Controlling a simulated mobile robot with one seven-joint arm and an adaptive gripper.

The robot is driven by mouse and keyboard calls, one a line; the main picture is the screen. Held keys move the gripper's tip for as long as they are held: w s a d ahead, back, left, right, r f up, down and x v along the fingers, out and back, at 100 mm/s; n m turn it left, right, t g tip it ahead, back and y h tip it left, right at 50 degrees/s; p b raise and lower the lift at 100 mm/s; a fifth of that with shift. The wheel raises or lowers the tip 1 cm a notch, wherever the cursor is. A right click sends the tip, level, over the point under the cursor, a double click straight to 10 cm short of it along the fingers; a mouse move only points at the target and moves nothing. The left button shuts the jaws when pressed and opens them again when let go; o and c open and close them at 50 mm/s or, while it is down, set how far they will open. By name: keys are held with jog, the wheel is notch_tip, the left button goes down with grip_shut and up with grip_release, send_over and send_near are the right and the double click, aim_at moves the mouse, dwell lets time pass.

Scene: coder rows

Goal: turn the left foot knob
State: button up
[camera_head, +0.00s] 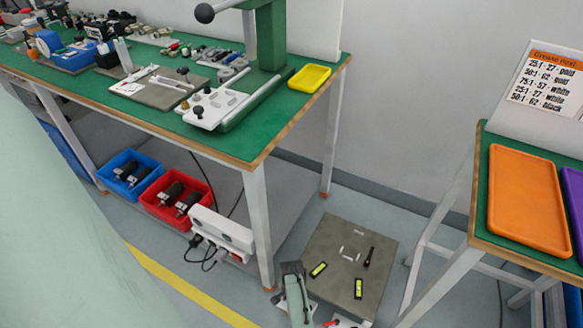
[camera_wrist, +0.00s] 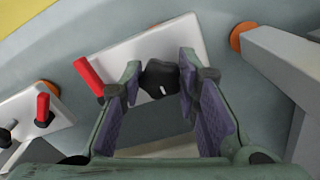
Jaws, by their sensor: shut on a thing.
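In the wrist view a black knob (camera_wrist: 158,78) with a white mark sits on a white plate (camera_wrist: 185,40) near the floor. My gripper (camera_wrist: 159,88) has one finger on each side of the knob and is shut on it. A red lever (camera_wrist: 87,75) stands on the same plate, left of the knob. In the head view my gripper (camera_head: 297,300) is low beside the table leg, at the left one of two white plates. My gripper hides the knob there.
A second white plate (camera_wrist: 18,112) with a red lever (camera_wrist: 42,107) and black parts lies to the left in the wrist view. A table leg (camera_head: 259,225) stands close by. A grey floor board (camera_head: 335,245) with small tools lies behind my gripper.

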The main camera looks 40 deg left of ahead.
jog(key=n, duration=0.7)
jog(key=shift+w, duration=0.1)
jog(key=n, duration=0.6)
jog(key=shift+n, duration=0.4)
jog(key=n, duration=1.1)
jog(key=o, duration=0.9)
jog(key=shift+r, duration=0.1)
